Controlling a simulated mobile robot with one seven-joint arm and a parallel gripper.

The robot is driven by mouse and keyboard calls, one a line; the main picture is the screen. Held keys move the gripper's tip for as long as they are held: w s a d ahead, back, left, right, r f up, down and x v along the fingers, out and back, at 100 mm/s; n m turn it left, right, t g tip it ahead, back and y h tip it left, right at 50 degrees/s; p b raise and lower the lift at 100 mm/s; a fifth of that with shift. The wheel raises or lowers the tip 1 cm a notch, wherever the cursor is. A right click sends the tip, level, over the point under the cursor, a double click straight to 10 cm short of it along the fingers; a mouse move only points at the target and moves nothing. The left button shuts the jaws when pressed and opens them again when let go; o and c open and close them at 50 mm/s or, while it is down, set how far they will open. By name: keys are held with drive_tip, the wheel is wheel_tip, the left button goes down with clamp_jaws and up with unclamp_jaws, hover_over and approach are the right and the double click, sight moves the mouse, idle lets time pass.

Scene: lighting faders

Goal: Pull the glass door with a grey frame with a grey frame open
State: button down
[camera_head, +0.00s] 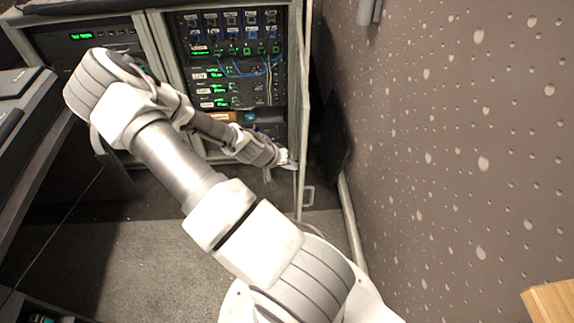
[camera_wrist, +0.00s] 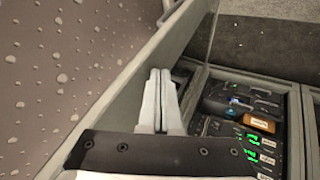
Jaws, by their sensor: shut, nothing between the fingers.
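The glass door with a grey frame (camera_head: 303,100) stands swung out from the right side of the rack cabinet, nearly edge-on in the head view. Its handle (camera_head: 308,196) shows on the right, outer side, near the free edge. My gripper (camera_head: 287,158) is shut and empty, on the inner side of the door, very close to it. In the wrist view the closed fingers (camera_wrist: 160,84) lie in front of the door's grey frame (camera_wrist: 118,112); I cannot tell whether they touch it. The handle (camera_wrist: 169,12) shows at the top there.
The rack (camera_head: 232,75) holds lit green displays and blue cables. A second rack unit (camera_head: 85,38) stands left of it. A dimpled wall (camera_head: 450,150) rises right of the door, with a narrow gap and a pipe. Carpet (camera_head: 165,255) is clear in front.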

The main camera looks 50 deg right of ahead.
drive_tip(key=s+d+n+t+b, duration=0.2)
drive_tip(key=s+d+n, duration=0.2)
drive_tip(key=s+d, duration=1)
drive_tip(key=shift+d+t, duration=0.4)
drive_tip(key=shift+d, duration=0.45)
